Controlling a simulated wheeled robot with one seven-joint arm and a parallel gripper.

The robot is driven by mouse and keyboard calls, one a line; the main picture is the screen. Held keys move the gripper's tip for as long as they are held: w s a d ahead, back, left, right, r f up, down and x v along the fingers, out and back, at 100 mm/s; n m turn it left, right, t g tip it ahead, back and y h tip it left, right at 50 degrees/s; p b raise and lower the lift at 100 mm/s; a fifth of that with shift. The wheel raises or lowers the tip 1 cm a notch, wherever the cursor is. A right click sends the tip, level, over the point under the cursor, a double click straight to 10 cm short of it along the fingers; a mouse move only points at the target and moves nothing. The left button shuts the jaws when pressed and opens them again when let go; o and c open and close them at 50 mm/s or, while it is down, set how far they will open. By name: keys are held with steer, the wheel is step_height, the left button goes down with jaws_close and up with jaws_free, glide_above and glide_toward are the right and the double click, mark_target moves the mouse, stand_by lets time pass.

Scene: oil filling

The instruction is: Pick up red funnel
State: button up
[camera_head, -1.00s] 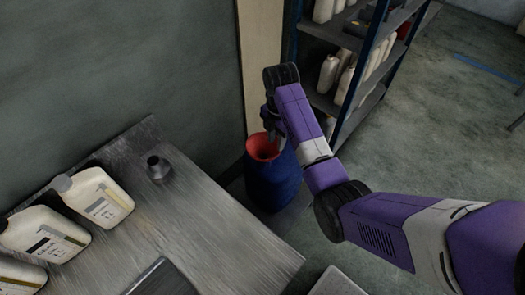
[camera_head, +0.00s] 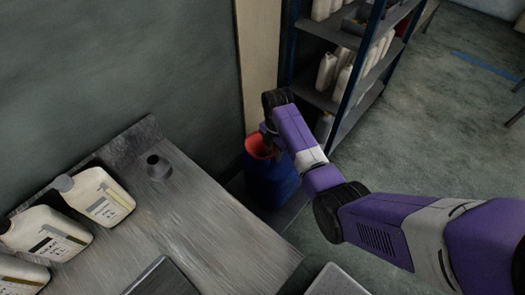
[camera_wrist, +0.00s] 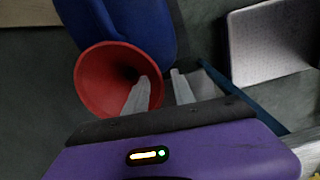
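The red funnel (camera_head: 257,148) sits at the top of a blue drum (camera_head: 270,187) on the floor beyond the table. My gripper (camera_head: 269,133) is right at the funnel in the head view, with its fingers partly hidden. In the wrist view my gripper (camera_wrist: 157,82) is open, with two pale fingers apart. One finger overlaps the wide mouth of the red funnel (camera_wrist: 98,72), and the other is just outside its right rim. The rim lies between them in the picture; I cannot tell whether either finger touches it. The blue drum (camera_wrist: 140,22) is behind the funnel.
A metal table (camera_head: 215,225) is at the left, with several white jugs (camera_head: 100,197) and a small dark funnel-shaped piece (camera_head: 158,168). A shelf unit (camera_head: 340,95) with bottles stands close behind my arm. A wall is on the left.

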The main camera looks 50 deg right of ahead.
jaws_close()
stand_by(1.3)
